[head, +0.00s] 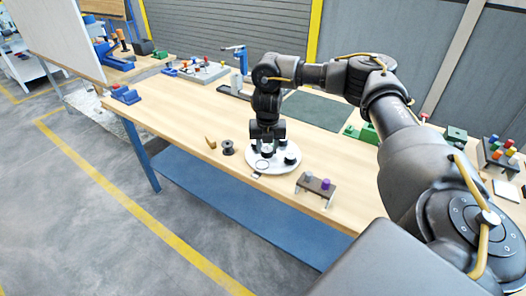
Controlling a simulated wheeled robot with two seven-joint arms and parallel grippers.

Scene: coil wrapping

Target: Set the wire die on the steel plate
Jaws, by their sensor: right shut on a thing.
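My right gripper (267,146) points straight down over a round white plate (290,165) near the front edge of the workbench. It is shut on a small dark piece, apparently the wire die, mostly hidden between the fingers. A dark round piece (291,159) stands on the white plate, right of the gripper. A thin ring outline (262,164) shows on the plate, just in front of the gripper. A small pale square (257,176) lies at the plate's front edge; I cannot tell whether it is the steel plate. My left gripper is out of view.
A dark spool (228,148) and a tan curved piece (211,142) stand left of the plate. A rack of coloured pieces (497,152) is far right.

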